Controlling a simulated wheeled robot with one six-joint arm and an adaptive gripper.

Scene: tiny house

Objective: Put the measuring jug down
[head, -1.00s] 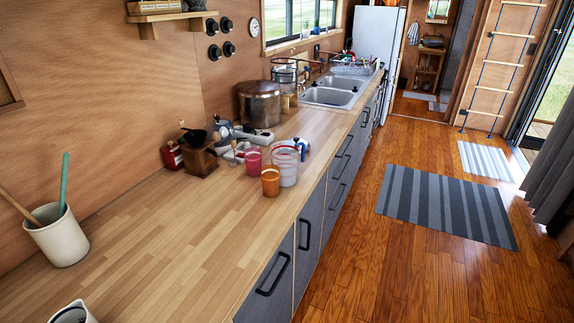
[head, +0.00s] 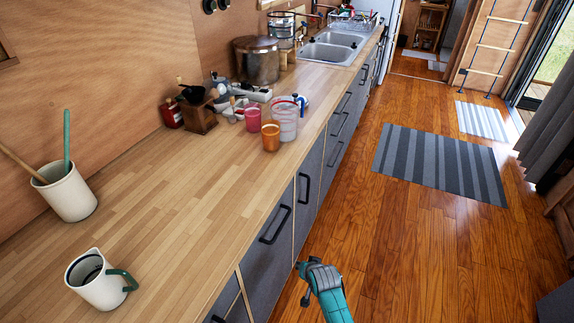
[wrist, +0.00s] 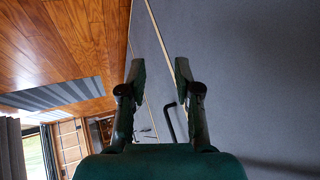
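My gripper (head: 305,284) is at the bottom of the head view, beside the drawer fronts and over the floor. In the wrist view my gripper (wrist: 159,72) has its two fingers apart with nothing between them. A clear jug-like vessel with red markings (head: 285,122) stands upright on the counter behind an orange cup (head: 271,137); it may be the measuring jug. A white jug with a spout and green handle (head: 98,282) stands on the near counter, left of my gripper and not touching it. Its inside looks dark. I cannot tell which is the measuring jug.
The wooden counter (head: 190,210) is bare between the jug and the cups. A utensil crock (head: 66,195), coffee grinder (head: 200,118), pink cup (head: 252,119), large pot (head: 256,60) and sink (head: 330,48) line it. Grey drawers with black handles (head: 275,224) face open floor with a striped rug (head: 440,168).

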